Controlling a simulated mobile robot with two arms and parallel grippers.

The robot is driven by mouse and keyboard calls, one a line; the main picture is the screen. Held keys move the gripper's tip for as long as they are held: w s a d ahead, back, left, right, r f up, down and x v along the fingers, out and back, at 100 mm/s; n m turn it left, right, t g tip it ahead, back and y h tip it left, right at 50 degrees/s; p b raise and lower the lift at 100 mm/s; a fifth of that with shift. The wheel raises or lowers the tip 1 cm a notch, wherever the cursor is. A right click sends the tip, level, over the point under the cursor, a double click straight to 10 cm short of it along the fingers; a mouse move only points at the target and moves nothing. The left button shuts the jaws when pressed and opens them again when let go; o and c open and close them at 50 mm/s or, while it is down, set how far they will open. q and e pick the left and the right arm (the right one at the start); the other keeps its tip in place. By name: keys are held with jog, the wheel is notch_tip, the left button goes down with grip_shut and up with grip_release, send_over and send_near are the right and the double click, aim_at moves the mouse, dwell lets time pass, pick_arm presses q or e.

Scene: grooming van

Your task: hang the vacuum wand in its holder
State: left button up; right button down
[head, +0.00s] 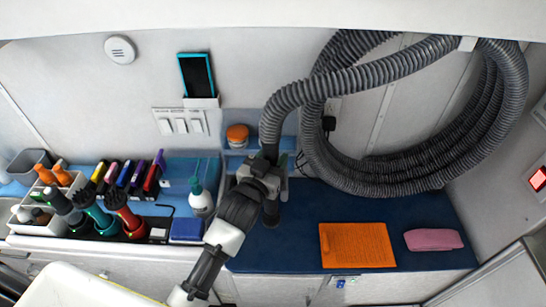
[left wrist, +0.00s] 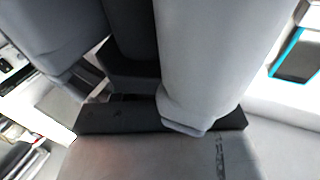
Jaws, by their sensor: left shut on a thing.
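My left gripper (head: 266,172) is shut on the vacuum wand (head: 271,212) in front of the back wall, over the left part of the blue counter. The wand is dark grey, and a short end shows below the jaws. The ribbed grey hose (head: 345,82) rises from its top. In the left wrist view, large smooth grey rounded shapes fill the middle close to the camera; I cannot tell wand from finger there. I cannot make out the wand's holder for certain; the gripper and hose cover part of the wall. My right gripper is not in view.
An orange towel (head: 357,245) and a pink cloth (head: 433,240) lie on the blue counter (head: 300,222). Left are a spray bottle (head: 201,198), brushes and clippers. A phone (head: 196,75) is on the wall.

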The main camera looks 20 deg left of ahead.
pick_arm(q)
jog(key=shift+r, duration=0.1)
jog(key=o, duration=1.6)
jog(key=shift+o, duration=0.2)
jog(key=s+a+p, duration=0.1)
jog(key=s+p, duration=0.2)
jog(key=s, duration=0.7)
jog(key=shift+a, duration=0.25)
dwell(0.7)
